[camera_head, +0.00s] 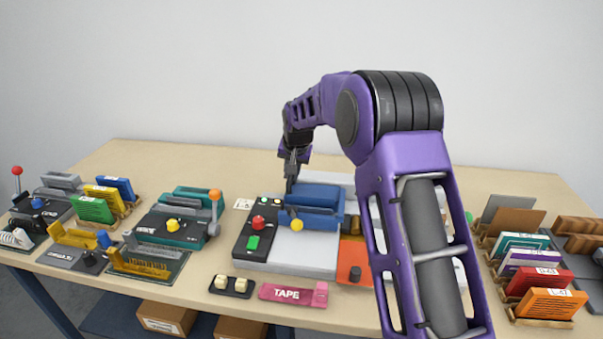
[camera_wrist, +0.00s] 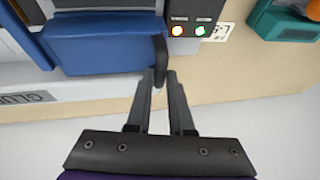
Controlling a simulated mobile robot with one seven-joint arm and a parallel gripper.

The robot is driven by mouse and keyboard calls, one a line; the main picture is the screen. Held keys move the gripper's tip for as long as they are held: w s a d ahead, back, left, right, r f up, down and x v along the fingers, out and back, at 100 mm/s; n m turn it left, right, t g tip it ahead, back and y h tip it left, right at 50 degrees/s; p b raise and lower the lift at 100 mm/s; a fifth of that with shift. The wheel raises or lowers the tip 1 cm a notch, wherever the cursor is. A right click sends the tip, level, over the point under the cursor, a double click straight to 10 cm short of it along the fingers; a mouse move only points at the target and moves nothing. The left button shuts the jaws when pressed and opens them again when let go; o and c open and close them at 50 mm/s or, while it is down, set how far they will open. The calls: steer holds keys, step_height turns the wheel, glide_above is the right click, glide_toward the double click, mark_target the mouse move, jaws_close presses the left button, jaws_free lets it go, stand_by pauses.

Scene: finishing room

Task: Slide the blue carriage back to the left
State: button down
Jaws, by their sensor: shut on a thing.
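The blue carriage (camera_head: 322,197) sits on the glue machine, a grey-white bed (camera_head: 303,250) with a dark control panel (camera_head: 247,240) at its left. The carriage is close to the panel's right side, with a yellow knob (camera_head: 297,225) at its front. In the wrist view, the carriage (camera_wrist: 100,42) has a dark handle (camera_wrist: 159,48) at its panel-side end. My gripper (camera_head: 291,186) reaches down from behind at the carriage's left end. In the wrist view, my gripper (camera_wrist: 160,76) is shut on the handle's end, one finger on each side.
The panel has a red knob (camera_head: 259,222), a green button (camera_head: 253,242) and small lights. A teal machine (camera_head: 178,225) with an orange-topped lever (camera_head: 215,197) stands left. My arm hides the machine's right part.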

steer(key=shift+a, duration=0.3)
steer(key=c, duration=0.8)
jaws_free()
steer(key=shift+d+r, duration=0.1)
steer(key=shift+r, duration=0.05)
steer(key=v, duration=1.7)
steer(key=shift+s, duration=0.1)
